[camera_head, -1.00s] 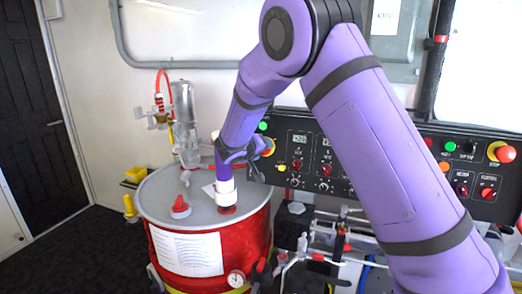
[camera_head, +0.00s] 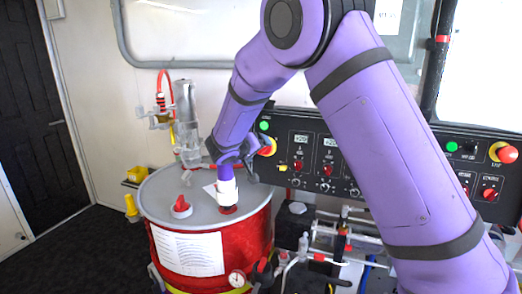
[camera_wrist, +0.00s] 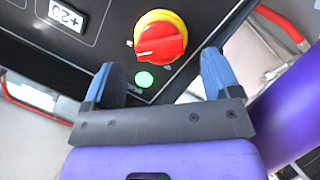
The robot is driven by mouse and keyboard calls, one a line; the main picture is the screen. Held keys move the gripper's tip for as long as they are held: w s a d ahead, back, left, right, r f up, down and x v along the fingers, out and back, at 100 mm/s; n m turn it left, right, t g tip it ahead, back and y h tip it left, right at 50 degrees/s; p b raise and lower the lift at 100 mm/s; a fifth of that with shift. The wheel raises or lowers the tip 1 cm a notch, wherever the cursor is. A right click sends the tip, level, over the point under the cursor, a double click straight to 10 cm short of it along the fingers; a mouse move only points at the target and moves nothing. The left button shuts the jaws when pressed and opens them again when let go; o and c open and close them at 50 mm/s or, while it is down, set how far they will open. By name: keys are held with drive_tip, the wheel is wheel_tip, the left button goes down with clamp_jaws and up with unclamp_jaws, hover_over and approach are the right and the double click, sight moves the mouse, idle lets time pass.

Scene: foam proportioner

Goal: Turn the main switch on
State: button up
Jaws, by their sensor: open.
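The main switch appears to be the red rotary knob on a yellow round base (camera_wrist: 160,38) on the black control panel. In the wrist view it sits just beyond and between my fingertips, with its red handle lying nearly sideways. In the head view the same knob (camera_head: 267,146) is at the panel's left end, partly covered by my gripper (camera_head: 250,160). My gripper (camera_wrist: 160,75) is open, its two blue fingers apart with nothing between them. A lit green lamp (camera_wrist: 144,79) shows below the knob.
A red drum (camera_head: 205,245) with a grey lid stands beneath my forearm, left of the panel. A second red-and-yellow knob (camera_head: 502,152) is at the panel's right end. A small display (camera_wrist: 68,15) is left of the near knob. Pipes and valves fill the space below the panel.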

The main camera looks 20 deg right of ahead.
drive_tip(key=v, duration=0.7)
drive_tip(key=shift+f, duration=0.1)
drive_tip(key=s+d+r+m+g+y, duration=0.1)
drive_tip(key=s+d+r+g+y, duration=0.15)
drive_tip(key=s+d+r, duration=0.4)
drive_tip(key=s+d+r+m+g+y, duration=0.1)
drive_tip(key=s+d+r+g, duration=0.2)
drive_tip(key=s+d, duration=0.65)
drive_tip(key=s+a+n+t+y, duration=0.1)
drive_tip(key=s+y, duration=0.5)
drive_tip(key=s, duration=1.9)
drive_tip(key=shift+s+a+r+n, duration=0.15)
drive_tip(key=shift+a+r+n, duration=0.05)
drive_tip(key=shift+r+n, duration=0.25)
drive_tip(key=shift+y, duration=0.25)
